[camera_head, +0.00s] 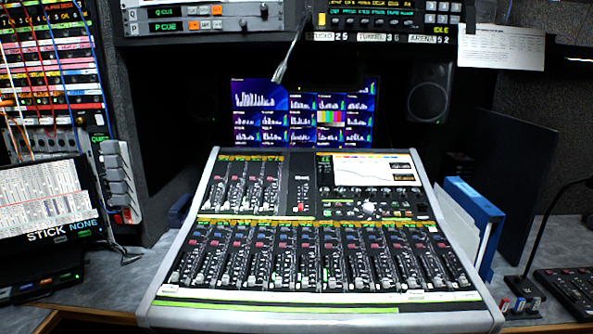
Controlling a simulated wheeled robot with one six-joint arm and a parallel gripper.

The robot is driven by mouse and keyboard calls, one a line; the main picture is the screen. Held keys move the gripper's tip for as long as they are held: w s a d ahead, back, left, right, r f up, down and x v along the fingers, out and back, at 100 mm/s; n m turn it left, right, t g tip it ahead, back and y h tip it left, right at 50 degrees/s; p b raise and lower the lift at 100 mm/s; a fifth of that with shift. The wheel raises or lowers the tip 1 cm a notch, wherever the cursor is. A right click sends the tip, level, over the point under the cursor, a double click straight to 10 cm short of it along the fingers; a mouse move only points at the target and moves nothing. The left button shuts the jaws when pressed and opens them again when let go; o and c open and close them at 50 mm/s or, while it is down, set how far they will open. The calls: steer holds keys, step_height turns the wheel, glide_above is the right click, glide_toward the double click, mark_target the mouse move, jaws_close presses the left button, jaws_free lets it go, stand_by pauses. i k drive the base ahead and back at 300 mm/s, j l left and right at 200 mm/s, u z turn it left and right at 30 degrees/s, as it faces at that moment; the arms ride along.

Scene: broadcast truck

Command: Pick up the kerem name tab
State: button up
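I cannot make out a tab with the name kerem in the head view; any lettering that small is unreadable here. Small red, blue and pale pieces (520,305) sit at the right front corner of the mixing console, too small to identify. Green and yellow label strips (300,305) run along the console's front edge, with no readable name. My gripper is not in view.
The mixing console (145,300) fills the middle of the grey desk (105,285). A blue binder (482,205) stands at its right, near a black gooseneck (540,240) and a black keypad (572,290). A monitor (45,205) stands left. A thin metal gooseneck (290,55) hangs above.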

mark_target(166, 288)
steer(key=u, duration=1.25)
steer(key=i+j+z, duration=0.25)
steer(key=i, duration=0.2)
